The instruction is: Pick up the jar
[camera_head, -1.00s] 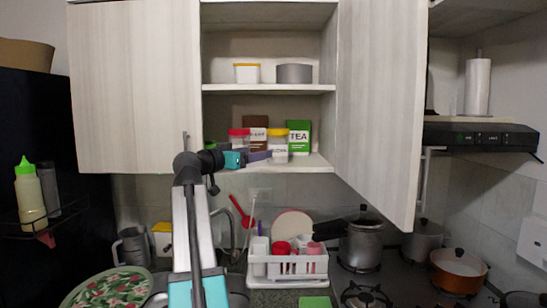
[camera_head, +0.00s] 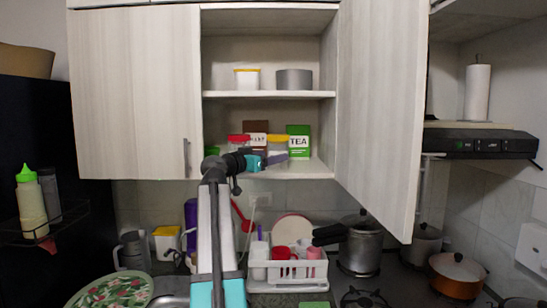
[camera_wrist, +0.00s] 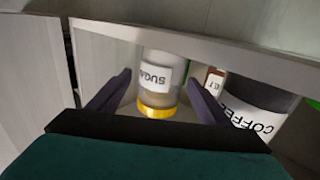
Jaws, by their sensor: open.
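A clear jar with a yellow lid (camera_head: 278,139) stands on the lower cabinet shelf, its lower part hidden behind my gripper. In the wrist view, which is upside down, the jar labelled SUGAR (camera_wrist: 154,72) appears between my fingers, with gaps on both sides. My gripper (camera_head: 277,157) is open in front of the shelf; its dark purple fingers (camera_wrist: 160,82) hold nothing. I cannot tell how far they reach around the jar. A red-lidded jar (camera_head: 239,139) stands to the left, partly hidden by my arm. A jar labelled COFFEE (camera_wrist: 255,108) is at right in the wrist view.
A green TEA box (camera_head: 299,140) and a brown box (camera_head: 257,128) stand close by on the shelf. An upper shelf (camera_head: 268,95) lies above. The open cabinet door (camera_head: 380,110) bounds the right side. A dish rack (camera_head: 290,270) sits below.

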